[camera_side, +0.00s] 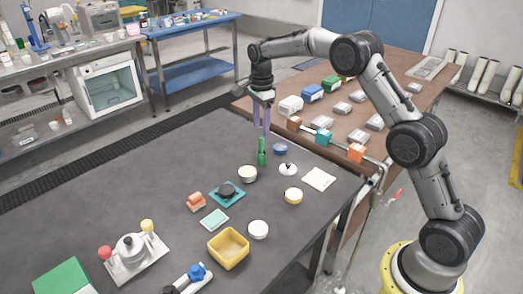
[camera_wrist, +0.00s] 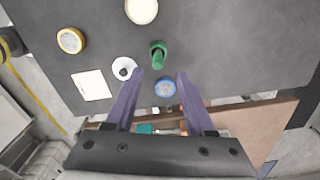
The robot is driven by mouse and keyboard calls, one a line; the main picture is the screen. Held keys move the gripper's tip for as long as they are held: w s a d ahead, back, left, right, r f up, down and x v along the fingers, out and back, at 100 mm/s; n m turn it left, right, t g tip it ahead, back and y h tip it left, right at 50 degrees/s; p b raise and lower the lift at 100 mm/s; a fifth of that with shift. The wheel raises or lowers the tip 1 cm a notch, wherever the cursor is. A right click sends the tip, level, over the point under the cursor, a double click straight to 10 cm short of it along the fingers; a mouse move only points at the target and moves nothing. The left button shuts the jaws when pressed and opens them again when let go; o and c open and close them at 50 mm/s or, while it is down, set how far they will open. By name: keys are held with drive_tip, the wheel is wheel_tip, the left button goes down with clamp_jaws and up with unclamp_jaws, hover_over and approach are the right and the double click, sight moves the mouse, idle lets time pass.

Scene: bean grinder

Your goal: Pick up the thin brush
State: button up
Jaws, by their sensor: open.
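A slender green object (camera_side: 262,152), which looks like the thin brush, stands upright on the dark table. In the wrist view the green object (camera_wrist: 158,54) shows from above, just beyond the gap between my fingertips and a little left of its middle. My gripper (camera_side: 261,130) points down with its two purple fingers above the green object. In the wrist view my gripper (camera_wrist: 160,74) is open, with nothing held between the fingers. Whether the fingertips overlap the top of the green object in height is hard to tell.
A blue round dish (camera_side: 280,149), a white lidded dish (camera_side: 287,169), a cream bowl (camera_side: 248,174) and a yellow dish (camera_side: 293,196) stand close around it. A pale square (camera_side: 319,179) lies to the right. The table's left part (camera_side: 110,180) is clear.

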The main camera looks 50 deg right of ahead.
sight(261, 138)
drive_tip(key=shift+s+a+f, duration=0.1)
drive_tip(key=shift+s+f, duration=0.05)
drive_tip(key=shift+f, duration=3.1)
clamp_jaws()
